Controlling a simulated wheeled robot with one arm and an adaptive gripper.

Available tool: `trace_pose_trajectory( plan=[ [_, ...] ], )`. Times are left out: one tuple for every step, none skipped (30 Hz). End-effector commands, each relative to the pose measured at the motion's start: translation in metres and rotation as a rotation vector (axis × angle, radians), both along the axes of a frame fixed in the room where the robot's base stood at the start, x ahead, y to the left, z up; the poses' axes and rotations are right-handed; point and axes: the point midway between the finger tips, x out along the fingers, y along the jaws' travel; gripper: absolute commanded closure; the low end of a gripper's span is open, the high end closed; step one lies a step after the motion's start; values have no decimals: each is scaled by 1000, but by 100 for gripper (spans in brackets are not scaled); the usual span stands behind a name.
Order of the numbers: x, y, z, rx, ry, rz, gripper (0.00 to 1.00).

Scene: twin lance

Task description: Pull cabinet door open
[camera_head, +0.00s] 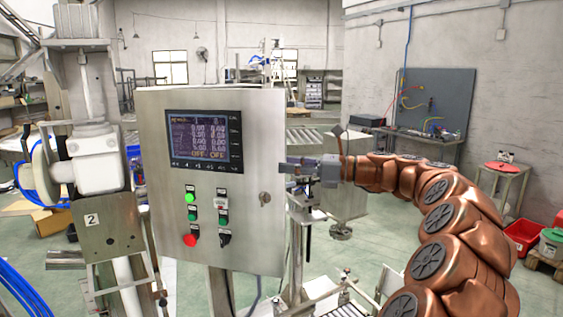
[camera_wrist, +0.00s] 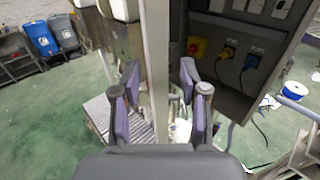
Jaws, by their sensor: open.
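The metal cabinet door (camera_head: 225,255) stands upright at the centre of the head view, with a dark screen (camera_head: 203,141), several buttons and a small lock (camera_head: 265,198) near its right edge. My gripper (camera_head: 291,165) is at the door's right edge, at about screen height. In the wrist view, my gripper (camera_wrist: 160,92) is open, with a purple-padded finger on each side. A narrow upright metal edge (camera_wrist: 156,60) of the cabinet runs between the fingers. I see a gap beside each finger and cannot tell if either touches it. The door's far side is hidden in the head view.
In the wrist view, a dark cabinet panel with plugs and a yellow-red switch (camera_wrist: 197,46) is close at right. A white machine (camera_head: 95,160) stands left of the door. A small table (camera_head: 503,170) and red bin (camera_head: 523,236) are at right. Green floor shows between.

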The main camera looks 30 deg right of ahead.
Motion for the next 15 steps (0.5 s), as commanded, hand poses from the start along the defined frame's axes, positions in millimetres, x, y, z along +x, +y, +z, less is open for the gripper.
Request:
trace_pose_trajectory(
  plan=[
    [5,5,1,1,1,3,56],
    [7,8,1,1,0,4,56],
    [10,10,1,1,0,4,56],
    [12,12,1,3,0,4,56],
    [13,13,1,3,0,3,56],
    [15,14,1,3,0,2,56],
    [16,15,0,2,1,2,56],
    [17,16,0,2,1,1,56],
    [18,16,0,1,0,0,56],
    [18,16,0,1,0,-1,56],
    [18,16,0,1,0,-1,56],
    [18,16,-1,1,0,-2,56],
    [18,16,-1,1,-1,-2,56],
    [18,16,-1,1,-1,-2,56],
    [18,16,-1,1,-1,-2,56]
  ],
)
